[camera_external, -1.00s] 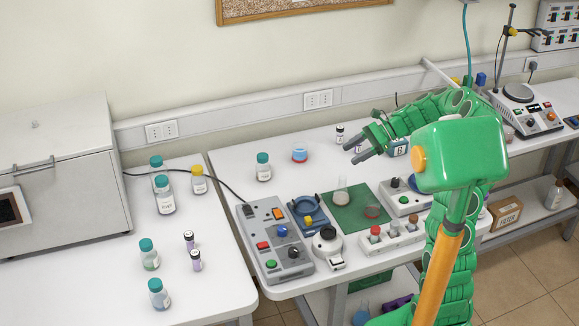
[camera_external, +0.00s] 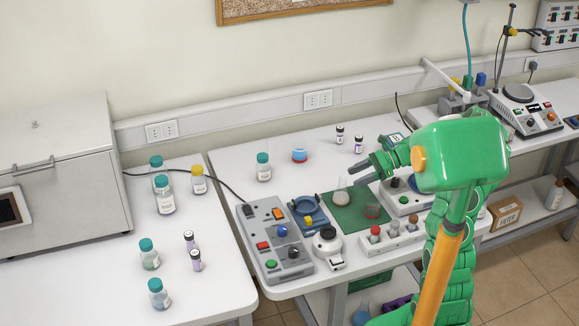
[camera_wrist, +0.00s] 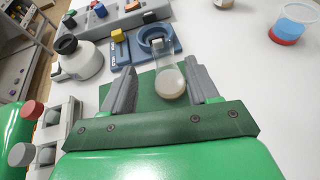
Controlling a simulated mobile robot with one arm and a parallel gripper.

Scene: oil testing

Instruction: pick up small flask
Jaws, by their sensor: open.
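The small flask (camera_external: 341,194) is clear glass with a narrow neck and pale contents, and it stands on a green mat (camera_external: 356,222). In the wrist view the flask (camera_wrist: 170,83) shows between the two grey fingers of my gripper (camera_wrist: 163,92), nearer the right finger. My gripper (camera_external: 356,174) is open and empty, just to the right of and above the flask in the external view. I cannot tell whether a finger touches the glass.
A blue stand (camera_external: 308,212), a grey control box (camera_external: 274,243) and a white round device (camera_external: 327,248) lie to the left. A blue-and-red container (camera_external: 300,155) stands behind, with free table around it.

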